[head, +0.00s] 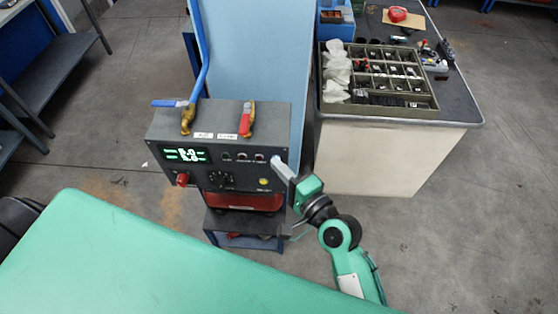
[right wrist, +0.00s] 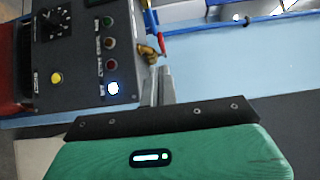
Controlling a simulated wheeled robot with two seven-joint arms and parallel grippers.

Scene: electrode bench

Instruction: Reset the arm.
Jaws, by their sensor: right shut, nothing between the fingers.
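My right gripper (head: 281,168) is at the right front edge of a dark grey control box (head: 224,125), its jaws closed and empty. In the right wrist view my closed fingers (right wrist: 161,82) point up beside the box's panel. They overlap the panel's edge in the picture; I cannot tell whether they touch it. The panel carries a row of small round buttons, with the one nearest the fingers glowing bluish white (right wrist: 113,88). A yellow button (right wrist: 57,78) and a black knob (right wrist: 53,25) are farther left. My left gripper is not in view.
A pale blue panel (head: 248,60) stands behind. A bench at right holds a compartment tray (head: 385,112). Floor at the right is clear.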

